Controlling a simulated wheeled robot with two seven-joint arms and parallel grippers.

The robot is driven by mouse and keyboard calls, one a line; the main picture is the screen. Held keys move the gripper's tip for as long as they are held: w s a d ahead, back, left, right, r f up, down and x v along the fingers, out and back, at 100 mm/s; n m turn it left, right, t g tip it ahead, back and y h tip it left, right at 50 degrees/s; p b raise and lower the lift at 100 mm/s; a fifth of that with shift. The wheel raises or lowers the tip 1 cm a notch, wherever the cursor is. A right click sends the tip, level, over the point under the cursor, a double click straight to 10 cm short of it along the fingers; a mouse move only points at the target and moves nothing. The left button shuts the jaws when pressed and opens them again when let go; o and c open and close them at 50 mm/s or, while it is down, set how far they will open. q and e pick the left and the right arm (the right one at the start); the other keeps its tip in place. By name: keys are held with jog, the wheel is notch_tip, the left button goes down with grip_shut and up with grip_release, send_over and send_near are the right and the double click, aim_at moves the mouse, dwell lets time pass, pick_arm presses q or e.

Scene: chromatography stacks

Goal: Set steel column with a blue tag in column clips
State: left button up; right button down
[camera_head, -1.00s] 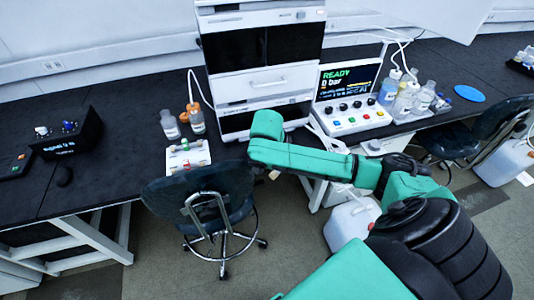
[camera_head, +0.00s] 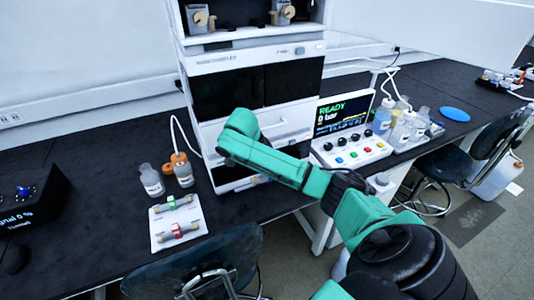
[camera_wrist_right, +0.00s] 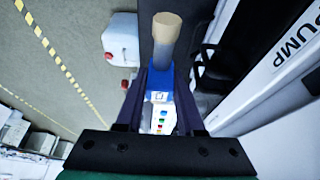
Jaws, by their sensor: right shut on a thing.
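In the right wrist view my right gripper (camera_wrist_right: 160,82) is shut on a steel column (camera_wrist_right: 162,48) with a tan end cap and a blue tag (camera_wrist_right: 158,76). The fingers close around the column at the tag, and the capped end points away from the wrist, clear of other things. In the head view my right arm reaches across the front of the white instrument stack (camera_head: 250,55), and the arm hides the gripper and the column. I cannot make out the column clips in either view. My left gripper is not in view.
A white tray (camera_head: 160,244) on the black bench holds a green-tagged column (camera_head: 173,202) and a red-tagged column (camera_head: 178,231). Bottles (camera_head: 152,182) stand behind it. A control box (camera_head: 345,150) reading READY stands right of the stack. Chairs (camera_head: 215,265) stand at the bench front.

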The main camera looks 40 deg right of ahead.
jog(key=f+b, duration=0.1)
jog(key=f, duration=0.2)
jog(key=f+b, duration=0.1)
jog(key=f, duration=0.2)
jog(key=f+b, duration=0.2)
jog(key=f, duration=0.1)
jog(key=shift+w, duration=0.3)
jog(key=shift+f+p, duration=0.45)
jog(key=shift+f, duration=0.5)
notch_tip(320, 180, down, 2)
jog(key=shift+s+f, duration=0.15)
jog(key=shift+f, duration=0.1)
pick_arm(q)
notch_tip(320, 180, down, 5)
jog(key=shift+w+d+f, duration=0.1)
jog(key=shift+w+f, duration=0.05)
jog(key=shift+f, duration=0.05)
pick_arm(e)
jog(key=shift+f, duration=0.15)
jog(key=c, duration=0.5)
grip_release()
